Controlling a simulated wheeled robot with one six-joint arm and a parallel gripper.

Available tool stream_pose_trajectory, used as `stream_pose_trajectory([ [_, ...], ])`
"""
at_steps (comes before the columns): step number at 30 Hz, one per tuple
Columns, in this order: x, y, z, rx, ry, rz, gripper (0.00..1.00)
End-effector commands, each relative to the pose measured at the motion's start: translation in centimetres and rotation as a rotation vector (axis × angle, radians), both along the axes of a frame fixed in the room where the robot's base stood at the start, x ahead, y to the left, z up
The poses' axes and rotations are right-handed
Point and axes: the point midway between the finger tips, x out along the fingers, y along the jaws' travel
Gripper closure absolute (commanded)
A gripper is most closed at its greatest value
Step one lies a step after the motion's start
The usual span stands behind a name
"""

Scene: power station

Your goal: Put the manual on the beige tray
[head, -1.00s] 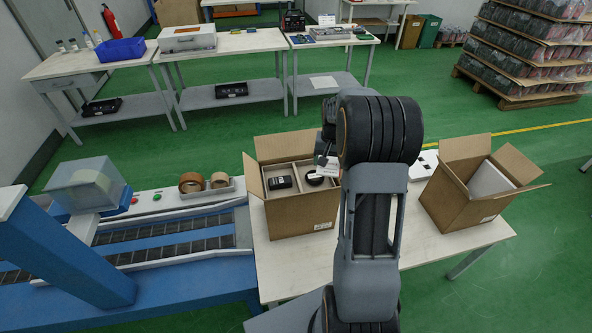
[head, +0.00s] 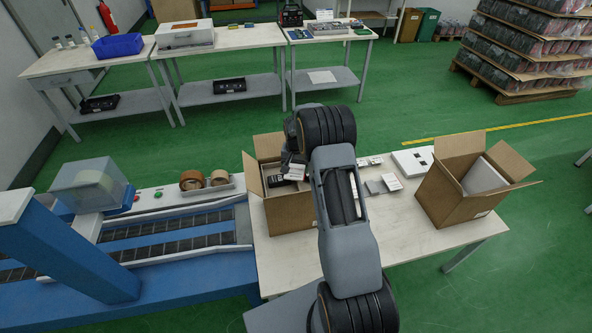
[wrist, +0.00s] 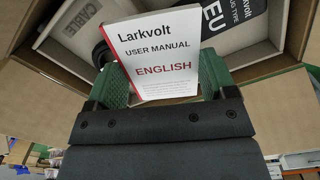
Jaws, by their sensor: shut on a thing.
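The manual (wrist: 155,55) is a white booklet with a red spine, marked "Larkvolt USER MANUAL ENGLISH". My gripper (wrist: 163,80) is shut on it, with a green finger pad at each side. In the head view the manual (head: 298,173) is a small pale patch at my gripper, over the left open carton (head: 290,218). What looks like the beige tray (wrist: 48,62) is the compartment insert inside that carton. I cannot tell whether the manual touches the insert.
A second open carton (head: 460,200) stands at the table's right. Small pale items (head: 383,184) and a white flat box (head: 412,161) lie between the cartons. A blue conveyor (head: 180,250) adjoins at left, with tape rolls (head: 192,180) behind it. The table's front right (head: 415,240) is clear.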

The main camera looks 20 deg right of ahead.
Motion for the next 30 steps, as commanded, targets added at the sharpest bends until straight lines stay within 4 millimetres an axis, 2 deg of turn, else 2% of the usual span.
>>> stream_pose_trajectory([
  [5,-0.1,0.0,-2.1,0.0,0.002,-0.001,0.45],
  [17,-0.1,0.0,-2.7,0.001,0.001,-0.001,0.45],
  [18,-0.1,0.0,-2.5,0.001,0.001,-0.001,0.19],
  [24,-0.1,0.0,-2.5,0.001,0.001,-0.001,0.0],
  [30,-0.1,0.0,-2.4,0.001,0.001,-0.001,0.0],
])
